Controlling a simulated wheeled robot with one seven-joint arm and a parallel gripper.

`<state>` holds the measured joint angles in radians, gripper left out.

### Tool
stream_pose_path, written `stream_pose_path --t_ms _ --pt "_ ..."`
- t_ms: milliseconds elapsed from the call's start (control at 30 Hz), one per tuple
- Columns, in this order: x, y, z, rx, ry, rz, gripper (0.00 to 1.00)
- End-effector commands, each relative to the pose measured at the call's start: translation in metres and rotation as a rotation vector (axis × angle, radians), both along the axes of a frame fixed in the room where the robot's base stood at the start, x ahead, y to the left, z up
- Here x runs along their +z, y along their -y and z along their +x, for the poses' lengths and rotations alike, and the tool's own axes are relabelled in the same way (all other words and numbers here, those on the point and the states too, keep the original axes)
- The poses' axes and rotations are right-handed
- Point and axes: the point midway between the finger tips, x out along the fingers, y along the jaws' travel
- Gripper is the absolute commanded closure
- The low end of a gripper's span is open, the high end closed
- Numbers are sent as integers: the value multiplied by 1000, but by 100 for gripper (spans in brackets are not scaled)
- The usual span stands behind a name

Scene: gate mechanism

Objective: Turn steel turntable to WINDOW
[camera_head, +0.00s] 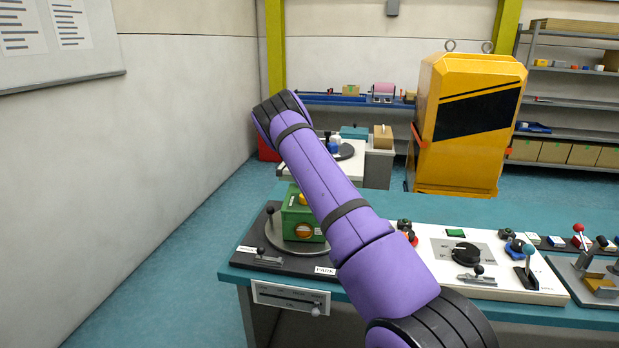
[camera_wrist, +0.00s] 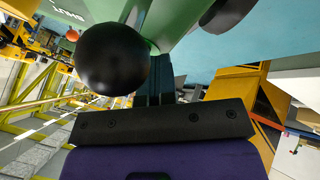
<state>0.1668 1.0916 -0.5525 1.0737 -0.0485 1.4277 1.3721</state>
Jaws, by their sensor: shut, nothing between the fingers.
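The steel turntable (camera_head: 277,237) is a grey disc on a dark base plate at the left end of the bench. It bears a green box (camera_head: 303,218) with an orange-yellow round part on its front. A black knob (camera_head: 270,211) stands at the disc's left edge. A label at the base's front corner reads PARK (camera_head: 325,271); another label (camera_head: 246,249) at the left is too small to read surely. In the wrist view my gripper (camera_wrist: 158,75) is shut and empty, close beside a large black ball (camera_wrist: 113,60); contact cannot be told. My arm hides the gripper in the head view.
A white control panel (camera_head: 520,288) with knobs and levers lies right of the turntable. A yellow cabinet (camera_head: 465,125) stands behind the bench. The floor left of the bench is clear.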

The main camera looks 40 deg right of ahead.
Motion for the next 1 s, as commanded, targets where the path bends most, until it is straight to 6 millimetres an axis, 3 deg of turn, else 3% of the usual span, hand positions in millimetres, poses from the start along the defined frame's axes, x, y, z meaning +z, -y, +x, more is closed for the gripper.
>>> stream_pose_path --t_ms 300,1000 --pt "0 4 -7 -81 1 0 100" --pt "0 6 -9 -89 1 0 100"
